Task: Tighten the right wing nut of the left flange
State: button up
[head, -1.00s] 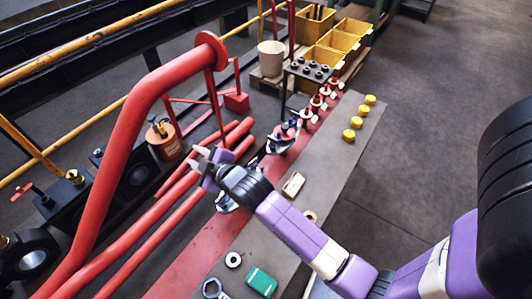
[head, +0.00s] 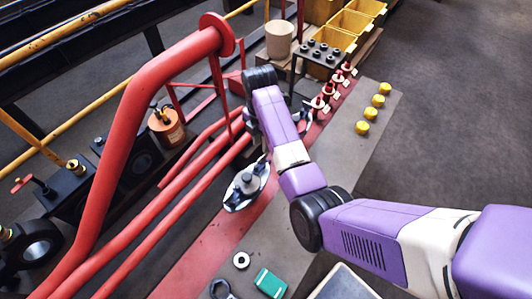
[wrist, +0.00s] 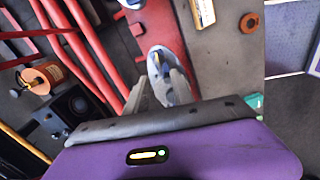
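The left flange (head: 246,188), a pale disc with dark parts on top, sits on the red strip of the bench in the head view. It also shows in the wrist view (wrist: 160,68), beyond and between my fingers. Its wing nuts are too small to tell apart. My gripper (wrist: 163,92) shows two grey fingers spread apart, with no object clearly held; they overlap the near part of the flange. I cannot tell whether they touch it. In the head view my arm mostly hides the gripper. A second flange (head: 304,117) lies farther back, partly covered by my arm.
Red pipes (head: 165,218) run along the left, with a tall red bent pipe (head: 125,130). An orange canister (head: 166,127) stands behind them. A white ring (head: 241,260) and green box (head: 270,283) lie in front. Yellow knobs (head: 378,101) line the bench's right side.

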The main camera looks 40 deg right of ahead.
aim_at(261, 158)
jog(key=shift+f, duration=3.9)
grip_shut()
